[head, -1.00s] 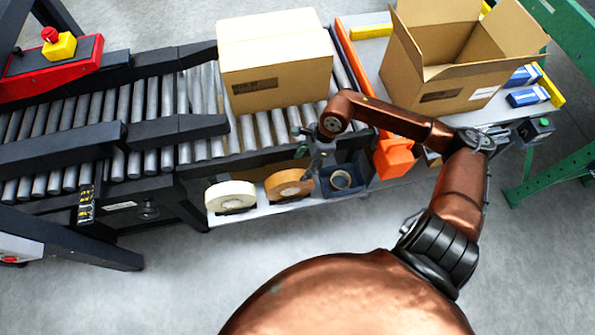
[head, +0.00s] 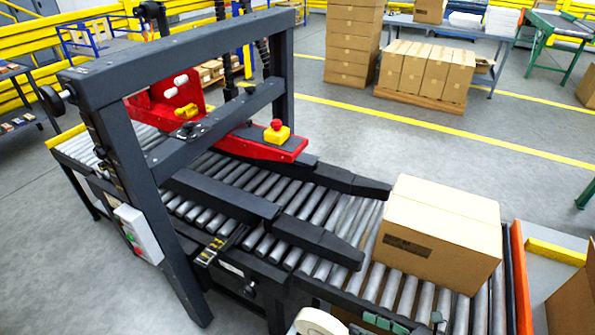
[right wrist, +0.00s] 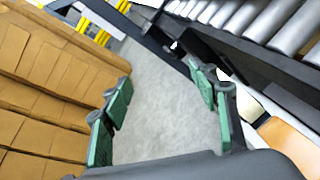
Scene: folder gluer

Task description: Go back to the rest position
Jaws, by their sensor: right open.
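My right gripper (head: 410,323) shows at the bottom edge of the head view, beside the front of the conveyor; only its green finger pads show there. In the right wrist view the right gripper (right wrist: 163,95) is open, its green pads wide apart with nothing but grey floor between them. My left gripper is in neither view.
A closed carton (head: 440,232) sits on the roller conveyor (head: 330,222), right of the black and red machine frame (head: 195,75). A white tape roll (head: 320,322) is at the bottom edge. Brown cartons (right wrist: 50,85) fill the wrist view's left. An orange bar (head: 520,275) stands right.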

